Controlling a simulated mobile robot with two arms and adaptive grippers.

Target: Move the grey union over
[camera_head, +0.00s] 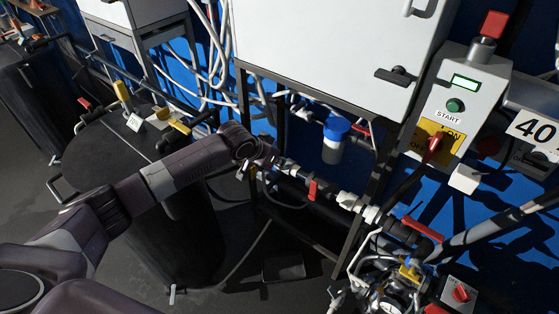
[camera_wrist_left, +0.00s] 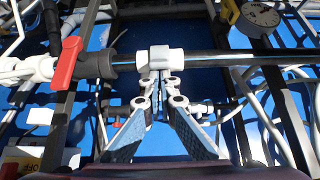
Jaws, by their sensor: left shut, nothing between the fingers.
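The grey union, a light grey pipe fitting (camera_wrist_left: 160,60), sits on a straight pipe across the middle of the left wrist view. My left gripper (camera_wrist_left: 160,82) is shut and empty, its fingertips right at the lower side of this fitting. I cannot tell whether they touch it. In the head view my left arm reaches in from the left, and the gripper (camera_head: 262,164) is at the pipe run below the white cabinet. A pale fitting (camera_head: 289,167) shows just beyond it, partly hidden. My right gripper is not in view.
A red valve handle (camera_wrist_left: 67,62) is on the same pipe, left of the union. A blue-capped filter (camera_head: 334,140) hangs above the pipe run. A control box with a green START button (camera_head: 455,105) stands at right. A dark tank (camera_head: 110,160) is at left.

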